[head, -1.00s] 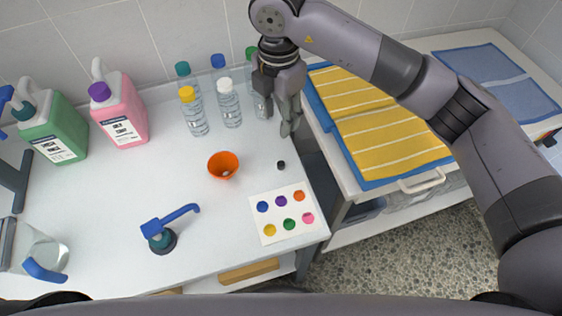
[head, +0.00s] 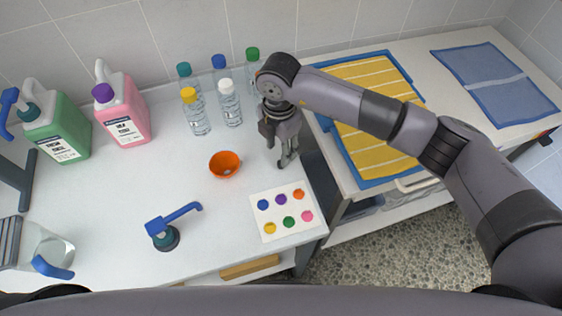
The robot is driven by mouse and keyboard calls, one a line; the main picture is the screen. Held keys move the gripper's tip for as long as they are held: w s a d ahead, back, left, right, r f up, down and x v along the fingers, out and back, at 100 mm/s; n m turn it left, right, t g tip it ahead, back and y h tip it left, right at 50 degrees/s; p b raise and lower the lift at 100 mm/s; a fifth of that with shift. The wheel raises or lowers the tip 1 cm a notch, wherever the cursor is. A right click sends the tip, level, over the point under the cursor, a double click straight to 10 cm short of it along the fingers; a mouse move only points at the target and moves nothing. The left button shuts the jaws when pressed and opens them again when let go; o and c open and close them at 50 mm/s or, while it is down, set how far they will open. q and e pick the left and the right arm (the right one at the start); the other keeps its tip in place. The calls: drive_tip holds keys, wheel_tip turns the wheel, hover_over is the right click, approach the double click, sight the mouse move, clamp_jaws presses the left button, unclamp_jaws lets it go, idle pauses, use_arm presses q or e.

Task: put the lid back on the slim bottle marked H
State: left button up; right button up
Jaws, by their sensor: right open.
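Several slim clear bottles stand at the back of the white table, with teal (head: 184,70), blue (head: 218,62), green (head: 252,54), yellow (head: 189,95) and white (head: 226,86) caps. I cannot make out an H on any of them. A small dark piece, perhaps a lid, lay on the table to the right of the orange bowl; my right gripper now hides that spot. My right gripper (head: 288,162) is open and points down there, its fingertips close to the table. The green-capped bottle is partly behind my right arm. My left gripper is not in view.
An orange bowl (head: 224,165) is left of the gripper, and a card with coloured dots (head: 283,212) is in front. Yellow towels (head: 372,148) lie on the right.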

drive_tip(key=f, duration=0.1)
drive_tip(key=f+p, duration=0.1)
drive_tip(key=f, duration=0.2)
drive_tip(key=shift+s+d, duration=0.15)
drive_tip(key=shift+d, duration=0.1)
drive_tip(key=shift+f, duration=0.55)
drive_tip(key=shift+c, duration=0.2)
drive_tip(key=c, duration=0.8)
